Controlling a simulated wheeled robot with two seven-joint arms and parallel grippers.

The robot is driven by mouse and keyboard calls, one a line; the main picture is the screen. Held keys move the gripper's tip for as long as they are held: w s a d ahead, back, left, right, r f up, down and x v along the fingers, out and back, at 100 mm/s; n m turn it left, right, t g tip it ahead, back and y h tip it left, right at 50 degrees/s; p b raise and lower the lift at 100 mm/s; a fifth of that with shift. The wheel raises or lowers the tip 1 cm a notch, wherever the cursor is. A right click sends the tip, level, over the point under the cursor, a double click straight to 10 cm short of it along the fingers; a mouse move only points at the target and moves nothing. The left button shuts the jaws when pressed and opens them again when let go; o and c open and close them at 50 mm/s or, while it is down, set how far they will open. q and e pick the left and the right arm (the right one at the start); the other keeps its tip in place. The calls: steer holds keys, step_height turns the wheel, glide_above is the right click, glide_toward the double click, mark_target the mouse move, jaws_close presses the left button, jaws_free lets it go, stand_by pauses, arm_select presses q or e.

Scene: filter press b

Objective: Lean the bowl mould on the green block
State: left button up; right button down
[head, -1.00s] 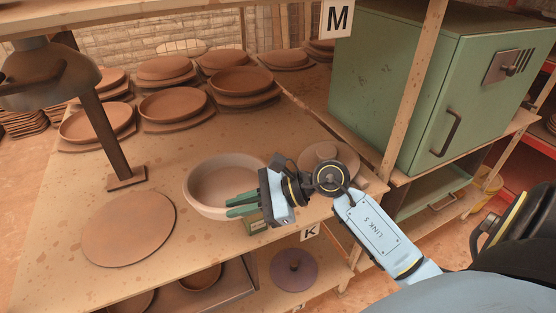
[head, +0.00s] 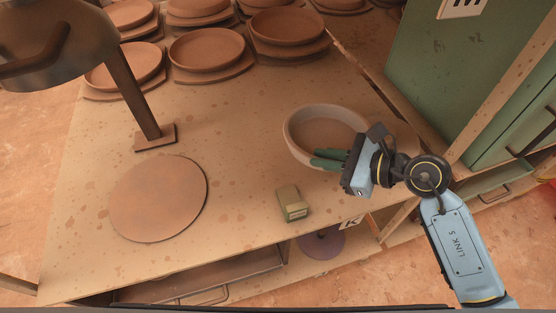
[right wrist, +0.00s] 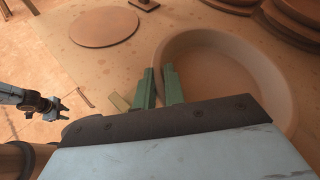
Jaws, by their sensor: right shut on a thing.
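The bowl mould (head: 291,139) is a pale, wide, round dish near the right side of the table. My right gripper (head: 328,158) is shut on its near rim. In the right wrist view the green fingers (right wrist: 160,88) straddle the wall of the bowl mould (right wrist: 190,45). I cannot tell whether its base touches the table. The green block (head: 293,203) lies near the table's front edge, in front of the bowl mould and apart from it. It shows partly beside the fingers in the right wrist view (right wrist: 120,102). My left gripper (right wrist: 62,109) is small at the left there, its opening unclear.
A flat round disc (head: 158,198) lies left of the block. A lamp-like stand (head: 155,137) rises behind it. Several clay dishes on boards (head: 207,55) fill the back. A green cabinet (head: 435,70) and wooden post are at the right. The table between disc and block is clear.

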steer(key=s+a+n+g+p, duration=0.1)
steer(key=s+a, duration=0.1)
steer(key=a, duration=0.8)
steer(key=f+b, duration=0.5)
steer(key=f, duration=0.1)
steer(key=shift+s+a+f+b, duration=0.15)
steer(key=shift+s+a+b, duration=0.1)
steer(key=shift+s+b, duration=0.15)
steer(key=shift+f+b, duration=0.65)
steer(key=shift+f, duration=0.2)
steer(key=shift+s+f, duration=0.1)
steer(key=shift+f, duration=0.2)
